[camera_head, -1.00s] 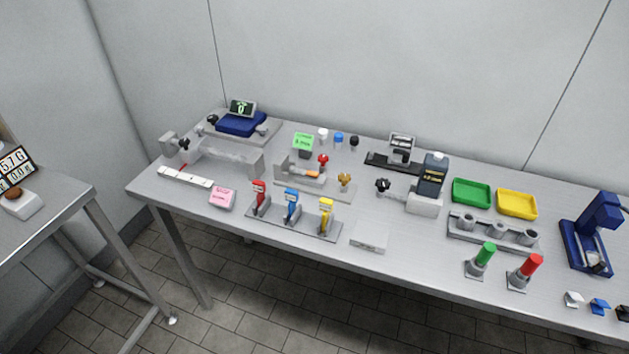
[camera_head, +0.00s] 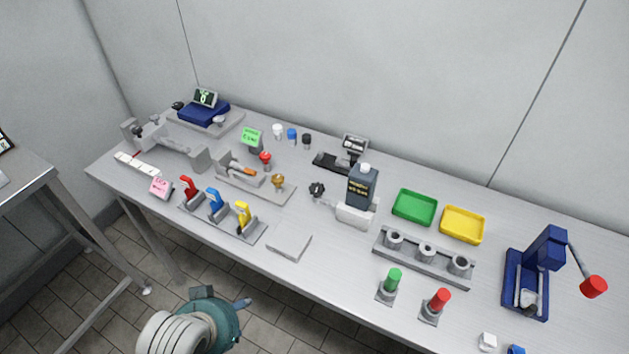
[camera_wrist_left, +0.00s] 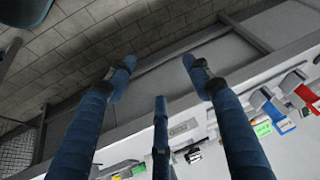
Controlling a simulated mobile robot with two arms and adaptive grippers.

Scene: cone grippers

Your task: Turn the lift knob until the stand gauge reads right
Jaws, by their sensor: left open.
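A black star knob (camera_head: 317,188) sticks out on a shaft at the left of a light grey stand (camera_head: 353,214). A dark bottle (camera_head: 362,187) with a white cap is on the stand. A small display on a black base (camera_head: 355,146) is behind it; I cannot tell which gauge belongs to the stand. My left gripper (camera_head: 222,297) is low at the front edge of the table, apart from the stand. In the left wrist view its blue fingers (camera_wrist_left: 158,75) are spread and empty. My right gripper is not in view.
Red, blue and yellow levers (camera_head: 215,203) and a flat grey block (camera_head: 289,245) are along the front. Green (camera_head: 415,207) and yellow trays (camera_head: 462,224) are right of the bottle. A holder with several sockets (camera_head: 425,252) is in front. Another table (camera_head: 25,195) is at left.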

